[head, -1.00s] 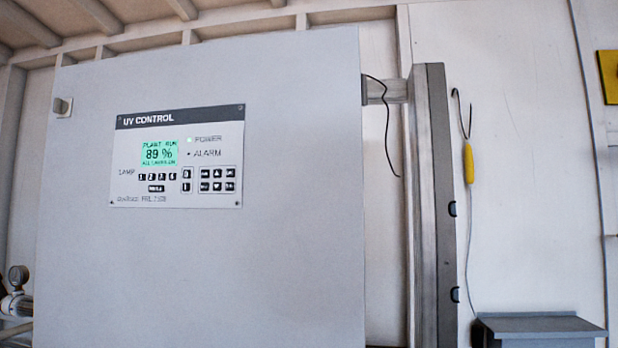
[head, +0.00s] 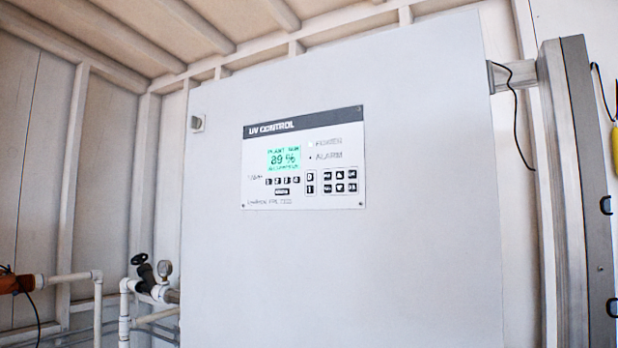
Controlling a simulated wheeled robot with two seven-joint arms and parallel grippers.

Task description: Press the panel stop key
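The UV CONTROL panel (head: 304,110) is on the front of a large pale cabinet (head: 400,270). Its green display (head: 284,158) reads what looks like PLANT RUN and 89 %. Right of the lamp keys, a boxed pair of keys stands one above the other. The upper key (head: 310,177) seems marked 0 and the lower key (head: 310,189) seems marked I; no key is clearly labelled stop. An arrow key group (head: 340,182) is to their right. Neither of my grippers is in view.
White pipes (head: 97,300) with a dark-handled valve (head: 145,268) and a gauge (head: 164,268) stand left of the cabinet. An orange part (head: 14,283) is at the left edge. A grey post (head: 588,200) and a hanging black cable (head: 515,110) are at the right. The space before the panel looks clear.

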